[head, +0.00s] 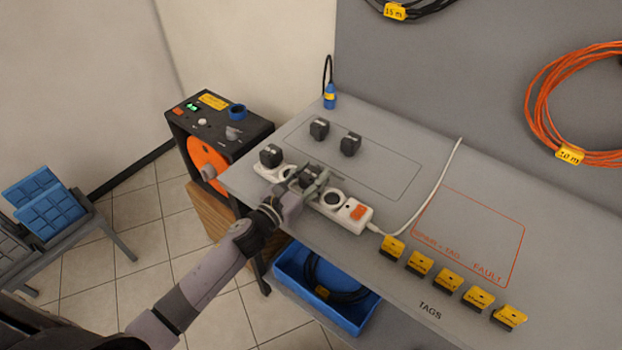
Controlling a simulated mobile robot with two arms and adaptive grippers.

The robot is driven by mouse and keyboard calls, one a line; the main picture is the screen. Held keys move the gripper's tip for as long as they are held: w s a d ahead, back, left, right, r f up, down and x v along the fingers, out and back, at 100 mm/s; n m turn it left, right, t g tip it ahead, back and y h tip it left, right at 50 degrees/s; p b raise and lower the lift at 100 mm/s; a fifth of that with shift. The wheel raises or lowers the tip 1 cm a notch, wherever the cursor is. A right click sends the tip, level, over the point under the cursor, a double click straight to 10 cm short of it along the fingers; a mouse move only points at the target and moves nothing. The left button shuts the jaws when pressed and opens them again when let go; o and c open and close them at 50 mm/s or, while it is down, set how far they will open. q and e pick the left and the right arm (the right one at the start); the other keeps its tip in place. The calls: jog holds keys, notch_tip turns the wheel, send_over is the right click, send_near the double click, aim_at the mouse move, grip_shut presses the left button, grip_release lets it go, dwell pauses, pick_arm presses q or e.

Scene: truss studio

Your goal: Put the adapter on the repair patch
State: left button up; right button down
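The repair patch (468,236) is an orange-outlined rectangle with orange lettering on the right part of the grey bench; it is bare. A white power strip (335,207) lies near the bench's front edge. One black adapter (270,155) sits at the strip's left end. Another dark adapter (308,181) is at the strip's middle, partly hidden by my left gripper (313,180), whose fingers are around it. I cannot tell whether they press on it. Two more black adapters, (319,129) and (350,144), stand inside a thin dark outline behind the strip. My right gripper is not in view.
Several yellow tags (448,279) line the bench's front edge. A white cable (438,187) curves from the strip between the outlines. A blue connector (330,97) stands at the back. A blue bin (350,315) is below the bench; a black tester box (220,130) stands left.

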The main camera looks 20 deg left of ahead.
pick_arm(q)
grip_shut()
jog(key=shift+r, duration=0.1)
